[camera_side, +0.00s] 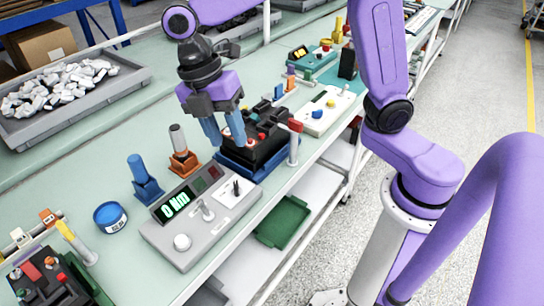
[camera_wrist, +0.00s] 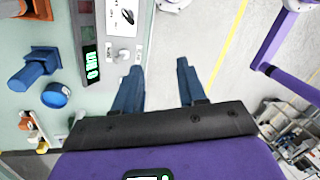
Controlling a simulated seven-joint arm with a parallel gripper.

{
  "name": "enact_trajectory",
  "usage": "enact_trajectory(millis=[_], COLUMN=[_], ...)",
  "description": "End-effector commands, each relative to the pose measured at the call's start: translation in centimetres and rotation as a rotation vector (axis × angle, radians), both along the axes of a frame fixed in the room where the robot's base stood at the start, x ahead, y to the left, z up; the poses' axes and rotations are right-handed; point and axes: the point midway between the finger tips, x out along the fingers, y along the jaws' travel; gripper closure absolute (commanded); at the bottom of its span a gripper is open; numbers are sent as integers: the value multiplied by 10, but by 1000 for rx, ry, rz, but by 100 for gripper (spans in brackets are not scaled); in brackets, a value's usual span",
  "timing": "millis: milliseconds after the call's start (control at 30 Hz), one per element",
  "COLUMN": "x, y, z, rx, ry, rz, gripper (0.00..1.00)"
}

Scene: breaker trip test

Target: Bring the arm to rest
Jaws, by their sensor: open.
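My gripper (camera_side: 223,130) has two blue fingers, and it hangs over the bench beside the black breaker block (camera_side: 262,140) in its blue base. In the side view the fingers point down and overlap the block's left part, so I cannot tell their exact height above it. In the wrist view my gripper (camera_wrist: 160,80) is open, its fingers apart with nothing between them and grey floor behind. A grey test unit (camera_side: 205,215) with a lit green display lies in front of it; it also shows in the wrist view (camera_wrist: 125,30).
A blue upright tool (camera_side: 144,178) in a holder, an orange-based holder (camera_side: 183,160) and a round blue tin (camera_side: 110,216) stand left of the test unit. A grey tray of white pieces (camera_side: 148,75) is behind. A white panel (camera_side: 325,112) lies right. The bench front edge is close.

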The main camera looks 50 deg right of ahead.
Motion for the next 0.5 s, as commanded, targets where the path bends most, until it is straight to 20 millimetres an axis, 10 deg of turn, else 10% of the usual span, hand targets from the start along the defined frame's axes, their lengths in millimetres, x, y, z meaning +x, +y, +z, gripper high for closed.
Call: enact_trajectory(millis=[500], x=[-135], y=[-112], z=[-25], rx=[-4], ry=[-216], rz=[-640], gripper=[59])
